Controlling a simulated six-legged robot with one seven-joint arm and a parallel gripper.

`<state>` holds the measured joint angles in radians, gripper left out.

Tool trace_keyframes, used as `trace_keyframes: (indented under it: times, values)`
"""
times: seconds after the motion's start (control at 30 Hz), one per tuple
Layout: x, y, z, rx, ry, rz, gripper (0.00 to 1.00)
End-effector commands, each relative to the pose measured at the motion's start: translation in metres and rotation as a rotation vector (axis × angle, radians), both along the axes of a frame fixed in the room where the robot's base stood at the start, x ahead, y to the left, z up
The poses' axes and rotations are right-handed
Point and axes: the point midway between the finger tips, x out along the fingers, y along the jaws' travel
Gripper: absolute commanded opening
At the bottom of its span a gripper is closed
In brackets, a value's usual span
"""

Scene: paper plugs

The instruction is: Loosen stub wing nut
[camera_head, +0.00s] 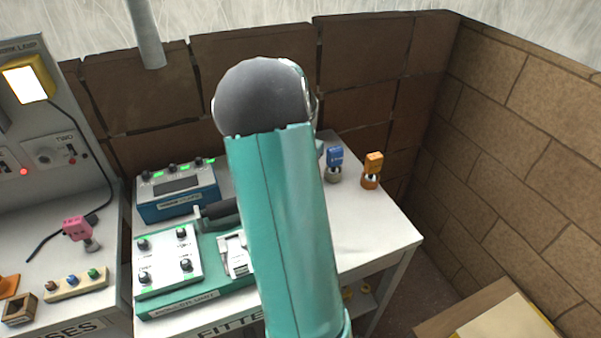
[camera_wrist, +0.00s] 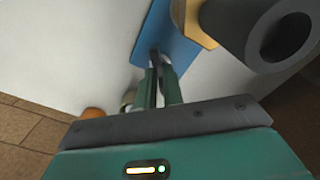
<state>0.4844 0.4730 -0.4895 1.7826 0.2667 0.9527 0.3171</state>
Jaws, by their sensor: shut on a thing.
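My gripper (camera_wrist: 158,85) shows in the wrist view with its two green fingers close together. They are shut on a small dark piece at the near end of a blue plate, which I take for the stub wing nut; the fingers hide most of it, so its shape and turn cannot be told. The blue plate (camera_wrist: 168,38) runs away from the fingertips. A thick dark grey tube (camera_wrist: 232,28) with a yellow-orange collar stands right of the fingers, apart from them. In the head view my arm hides the gripper and the wing nut.
On the white bench (camera_head: 385,232) stand a blue-topped piece (camera_head: 335,157) and an orange-topped piece (camera_head: 374,162), right of my arm. A blue box (camera_head: 177,192) and a panel with knobs (camera_head: 168,262) are on the left. Brick walls close the back and right.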

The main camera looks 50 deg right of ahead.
Motion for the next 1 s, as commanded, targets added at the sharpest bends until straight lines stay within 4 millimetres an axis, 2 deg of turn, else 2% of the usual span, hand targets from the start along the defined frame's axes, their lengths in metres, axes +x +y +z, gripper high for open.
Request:
trace_keyframes:
  times: [1.0]
  values:
    - [0.0027, -0.0013, 0.0018, -0.009, -0.004, 1.443, 0.00]
